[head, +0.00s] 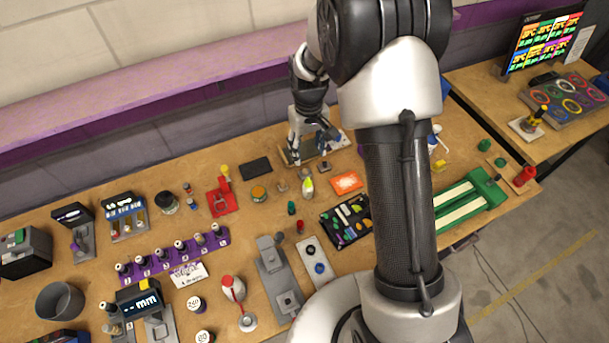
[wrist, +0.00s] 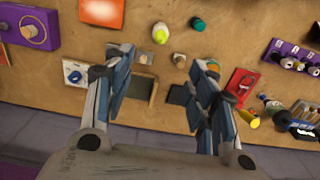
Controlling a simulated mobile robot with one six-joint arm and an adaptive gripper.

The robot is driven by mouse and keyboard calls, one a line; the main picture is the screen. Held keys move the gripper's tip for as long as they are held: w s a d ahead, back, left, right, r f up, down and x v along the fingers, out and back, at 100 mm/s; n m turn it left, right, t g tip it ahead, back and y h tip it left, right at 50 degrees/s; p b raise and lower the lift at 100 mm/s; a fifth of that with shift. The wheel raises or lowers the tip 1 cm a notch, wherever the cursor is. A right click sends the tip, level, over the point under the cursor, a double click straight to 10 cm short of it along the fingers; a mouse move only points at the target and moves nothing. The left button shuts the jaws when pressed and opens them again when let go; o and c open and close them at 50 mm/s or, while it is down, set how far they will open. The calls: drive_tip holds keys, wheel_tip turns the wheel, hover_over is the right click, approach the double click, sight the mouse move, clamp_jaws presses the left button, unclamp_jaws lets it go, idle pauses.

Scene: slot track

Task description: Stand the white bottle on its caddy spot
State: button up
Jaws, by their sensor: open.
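My gripper (head: 312,140) is open and empty, pointing down over the back of the bench. In the wrist view its two fingers (wrist: 166,65) stand wide apart with nothing between them. A small white bottle with a yellow-green part (head: 308,187) stands in front of it, apart from the fingers. It seems to show beyond the fingertips in the wrist view (wrist: 160,33). A shallow wooden tray (wrist: 153,92), possibly the caddy, lies beneath the gripper, partly hidden by a finger. I cannot make out a marked bottle spot.
An orange card (head: 346,183), a dark tray of small parts (head: 337,232) and a red stand (head: 221,202) lie nearby. A purple rack of vials (head: 160,264) is at the left. My arm hides part of the bench. A dark pad (head: 255,168) lies left of the gripper.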

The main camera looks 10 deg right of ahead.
drive_tip(key=b, duration=0.1)
approach(308, 181)
wheel_tip(308, 181, down, 5)
drive_tip(key=shift+w+f, duration=0.15)
drive_tip(key=shift+f, duration=0.05)
drive_tip(key=shift+w+f+b, duration=0.15)
drive_tip(key=shift+f+b, duration=0.35)
drive_tip(key=shift+f, duration=2.65)
drive_tip(key=shift+c, duration=0.4)
clamp_jaws()
drive_tip(key=shift+r, duration=0.1)
